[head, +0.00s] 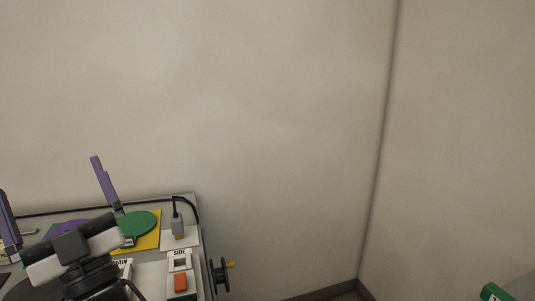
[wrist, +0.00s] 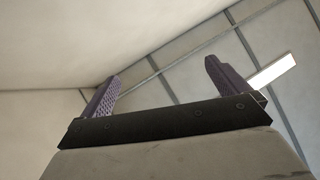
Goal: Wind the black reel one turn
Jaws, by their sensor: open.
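The black reel (head: 222,275) is a small dark wheel on the right side of the cart, with a short yellow crank handle (head: 231,265) pointing right. My gripper (head: 48,174) is at the lower left of the head view, above the cart's left part and well left of the reel. Its two purple fingers are spread wide and point up, with nothing between them. The wrist view shows the same open gripper (wrist: 162,68) against bare ceiling and wall. The reel is not in the wrist view.
The cart top (head: 150,276) carries a green disc (head: 138,224) on a yellow plate (head: 156,240), a grey plug with a black cable (head: 178,223) and an orange switch (head: 181,282). A green object (head: 493,292) shows at the lower right. Space right of the reel looks clear.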

